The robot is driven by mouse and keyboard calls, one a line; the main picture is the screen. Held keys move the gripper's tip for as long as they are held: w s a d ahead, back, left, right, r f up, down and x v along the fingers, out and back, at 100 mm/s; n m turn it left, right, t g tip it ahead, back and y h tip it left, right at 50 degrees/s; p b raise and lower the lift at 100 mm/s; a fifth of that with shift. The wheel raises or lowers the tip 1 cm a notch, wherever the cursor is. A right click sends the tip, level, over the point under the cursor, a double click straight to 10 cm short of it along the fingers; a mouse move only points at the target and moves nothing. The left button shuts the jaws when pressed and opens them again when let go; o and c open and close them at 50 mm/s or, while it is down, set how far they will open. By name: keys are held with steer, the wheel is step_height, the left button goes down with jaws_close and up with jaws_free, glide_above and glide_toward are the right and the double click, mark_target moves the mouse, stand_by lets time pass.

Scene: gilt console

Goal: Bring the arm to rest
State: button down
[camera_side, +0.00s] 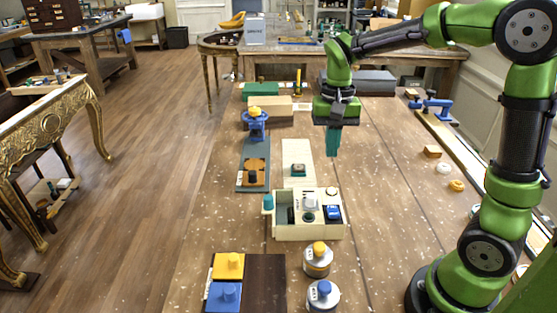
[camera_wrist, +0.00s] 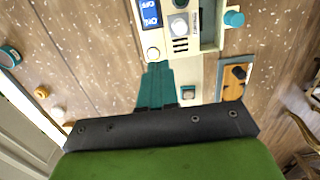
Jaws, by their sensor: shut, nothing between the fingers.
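My gripper (camera_side: 333,152) hangs from my green arm above the wooden worktable (camera_side: 385,180), pointing down. Its teal fingers are together with nothing between them. In the wrist view the shut fingers (camera_wrist: 158,70) reach up toward the cream box. In the side view the gripper is right of the pale ribbed strip (camera_side: 291,150) and behind the cream box (camera_side: 310,233), apart from both. The exact height of the fingertips above the table is hard to tell.
The cream box holds a blue switch (camera_side: 333,212) and has a teal knob (camera_side: 268,202) at its side. Two grey jars (camera_side: 318,262) (camera_side: 323,296) stand in front. A blue stand (camera_side: 256,127) is behind left. The tabletop right of the gripper is mostly clear.

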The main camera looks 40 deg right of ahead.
steer(key=s+a+r+n+t+y, duration=0.1)
steer(key=s+a+r+n+t, duration=0.4)
steer(key=s, duration=0.6)
steer(key=a+t, duration=0.2)
steer(key=shift+a+t+y, duration=0.2)
steer(key=shift+t+y, duration=0.1)
